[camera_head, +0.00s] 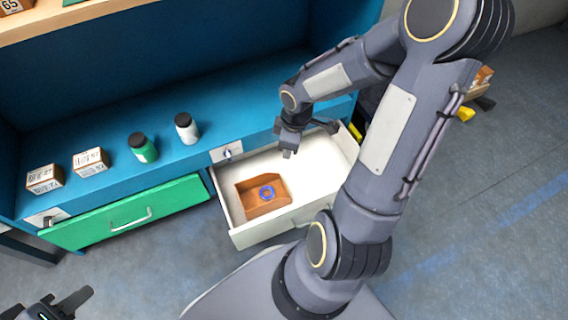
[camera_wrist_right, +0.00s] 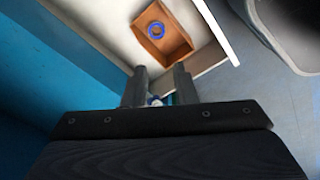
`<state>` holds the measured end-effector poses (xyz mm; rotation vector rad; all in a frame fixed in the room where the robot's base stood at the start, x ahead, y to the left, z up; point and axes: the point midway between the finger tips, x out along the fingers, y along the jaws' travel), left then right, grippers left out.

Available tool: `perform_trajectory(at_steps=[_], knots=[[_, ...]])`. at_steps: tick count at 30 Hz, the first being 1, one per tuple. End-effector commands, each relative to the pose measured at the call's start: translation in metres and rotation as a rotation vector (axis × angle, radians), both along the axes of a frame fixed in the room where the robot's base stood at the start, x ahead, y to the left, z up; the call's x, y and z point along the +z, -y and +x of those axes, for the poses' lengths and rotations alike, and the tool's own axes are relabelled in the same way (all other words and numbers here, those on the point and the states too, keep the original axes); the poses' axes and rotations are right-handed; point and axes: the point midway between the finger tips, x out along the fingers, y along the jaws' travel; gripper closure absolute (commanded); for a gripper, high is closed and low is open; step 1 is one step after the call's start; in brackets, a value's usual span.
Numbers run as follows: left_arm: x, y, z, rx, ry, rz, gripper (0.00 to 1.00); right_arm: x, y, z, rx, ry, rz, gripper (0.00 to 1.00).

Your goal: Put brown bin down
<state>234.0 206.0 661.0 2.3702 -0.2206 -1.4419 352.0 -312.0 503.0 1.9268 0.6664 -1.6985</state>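The brown bin (camera_head: 252,206) sits inside the open white drawer (camera_head: 318,165), near its front left, with a blue ring (camera_head: 267,193) in it. The bin also shows in the right wrist view (camera_wrist_right: 175,43), beyond my fingertips and apart from them. My right gripper (camera_head: 289,152) is above the drawer's back edge by the shelf. Its two fingers (camera_wrist_right: 160,80) are spread with no bin between them. My left gripper (camera_head: 48,306) is at the bottom left corner of the head view, far from the bin, its fingers apart and partly cut off by the frame.
A green drawer (camera_head: 125,213) with a handle is left of the white one. On the blue shelf (camera_head: 220,105) stand two small boxes (camera_head: 90,161), a green bottle (camera_head: 143,148) and a white bottle (camera_head: 187,129). The floor at the right is mostly clear.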

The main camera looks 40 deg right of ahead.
Motion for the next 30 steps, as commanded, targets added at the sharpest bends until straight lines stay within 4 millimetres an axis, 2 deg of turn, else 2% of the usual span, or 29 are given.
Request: perform_trajectory(at_steps=[1, 6, 9, 12, 15, 19, 30], knots=[[0.000, 0.000, 0.000, 0.000, 0.000, 0.000, 0.64, 0.029, -0.005, -0.007, -0.084, 0.035, -0.009, 0.75], [0.000, 0.000, 0.000, 0.000, 0.000, 0.000, 0.64, 0.097, -0.035, -0.045, -0.401, 0.132, 0.086, 0.75], [0.000, 0.000, 0.000, 0.000, 0.000, 0.000, 0.64, 0.124, -0.057, -0.070, -0.559, 0.181, 0.200, 0.75], [0.000, 0.000, 0.000, 0.000, 0.000, 0.000, 0.64, 0.141, -0.078, -0.091, -0.675, 0.206, 0.330, 0.75], [0.000, 0.000, 0.000, 0.000, 0.000, 0.000, 0.64, 0.151, -0.094, -0.106, -0.747, 0.212, 0.435, 0.75], [0.000, 0.000, 0.000, 0.000, 0.000, 0.000, 0.64, 0.157, -0.104, -0.116, -0.790, 0.206, 0.513, 0.75], [0.002, 0.000, 0.000, 0.000, 0.000, 0.000, 0.64, 0.160, -0.106, -0.118, -0.799, 0.205, 0.526, 0.75]])
